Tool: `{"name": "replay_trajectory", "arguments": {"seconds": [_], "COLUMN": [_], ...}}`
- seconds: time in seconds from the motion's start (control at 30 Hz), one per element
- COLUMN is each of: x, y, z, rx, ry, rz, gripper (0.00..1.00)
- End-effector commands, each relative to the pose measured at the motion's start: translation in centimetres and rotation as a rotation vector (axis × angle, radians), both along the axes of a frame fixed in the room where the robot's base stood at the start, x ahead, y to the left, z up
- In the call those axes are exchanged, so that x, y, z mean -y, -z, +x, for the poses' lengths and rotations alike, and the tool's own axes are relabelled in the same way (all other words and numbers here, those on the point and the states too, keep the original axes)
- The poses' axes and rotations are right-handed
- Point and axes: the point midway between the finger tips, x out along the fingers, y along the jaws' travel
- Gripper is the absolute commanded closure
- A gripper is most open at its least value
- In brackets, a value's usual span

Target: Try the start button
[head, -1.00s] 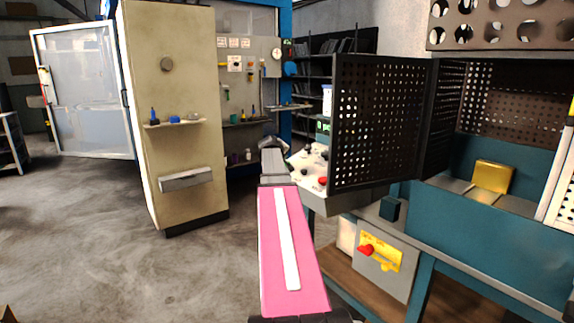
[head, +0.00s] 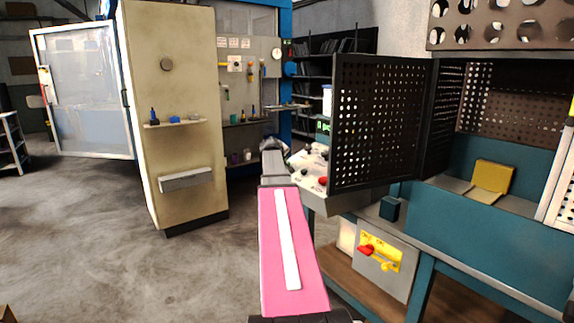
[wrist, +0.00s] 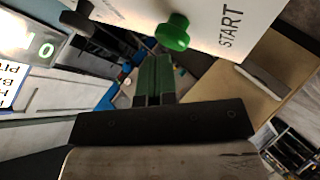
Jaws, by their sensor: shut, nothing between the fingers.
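In the head view my gripper (head: 272,145) is at the left edge of the control panel (head: 311,171). I cannot make out the green button there.
A red button (head: 323,181) and dark knobs sit on the panel. A black perforated guard door (head: 382,120) stands to its right. A beige cabinet (head: 175,100) stands left. A red lever on a yellow plate (head: 382,252) is below right. Open floor lies at left.

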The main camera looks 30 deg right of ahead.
Motion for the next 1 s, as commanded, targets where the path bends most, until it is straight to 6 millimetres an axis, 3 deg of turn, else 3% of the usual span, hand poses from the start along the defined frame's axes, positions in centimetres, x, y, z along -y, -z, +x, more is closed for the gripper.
{"name": "replay_trajectory", "arguments": {"seconds": [1.0], "x": [0.33], "y": [0.97], "z": [0.03], "rx": [0.000], "ry": [0.000], "rz": [0.000], "gripper": [1.00]}}
